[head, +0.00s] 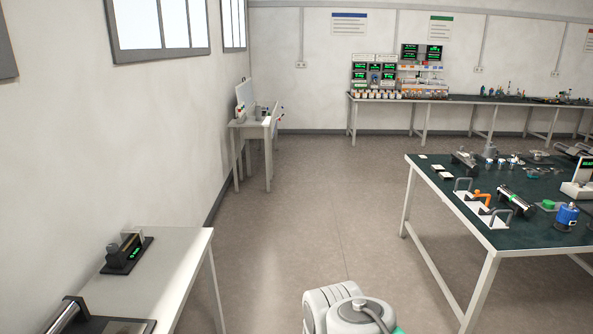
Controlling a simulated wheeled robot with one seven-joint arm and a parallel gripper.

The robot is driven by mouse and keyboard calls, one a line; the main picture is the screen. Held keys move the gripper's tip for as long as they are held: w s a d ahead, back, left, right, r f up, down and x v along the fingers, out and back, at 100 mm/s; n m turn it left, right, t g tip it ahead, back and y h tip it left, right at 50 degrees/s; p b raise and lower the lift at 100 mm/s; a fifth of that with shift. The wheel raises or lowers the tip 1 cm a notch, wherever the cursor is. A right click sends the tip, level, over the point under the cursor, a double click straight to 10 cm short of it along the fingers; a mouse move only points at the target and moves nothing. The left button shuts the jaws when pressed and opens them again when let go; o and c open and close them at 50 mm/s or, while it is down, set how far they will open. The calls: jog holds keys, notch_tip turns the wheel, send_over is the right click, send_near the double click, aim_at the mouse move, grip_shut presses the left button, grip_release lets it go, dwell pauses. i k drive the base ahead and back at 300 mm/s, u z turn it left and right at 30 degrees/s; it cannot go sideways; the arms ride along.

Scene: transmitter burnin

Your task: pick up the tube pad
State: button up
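I cannot pick out the tube pad with certainty at this distance. The green-topped table (412,165) on the right holds many small items. Small flat white pieces (441,172) lie near its far left corner, but I cannot tell whether one is the tube pad. A white arm link of mine shows at the bottom centre. My gripper is not in view.
A white table (190,265) at lower left holds a small dark device (127,253). A small table (249,127) stands by the left wall. A long bench (457,99) with instruments lines the back wall. The floor (320,205) between them is clear.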

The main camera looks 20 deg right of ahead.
aim_at(532, 173)
jog(key=z, duration=0.25)
jog(key=i, duration=2.45)
jog(key=z, duration=0.5)
jog(key=i, duration=2.5)
jog(key=z, duration=0.45)
jog(key=i, duration=2.65)
jog(key=z, duration=0.5)
jog(key=i, duration=2.75)
jog(key=z, duration=1.25)
jog(key=i, duration=1.55)
jog(key=z, duration=2)
jog(key=i, duration=1.1)
jog(key=z, duration=1)
jog(key=i, duration=1.45)
jog(key=z, duration=0.2)
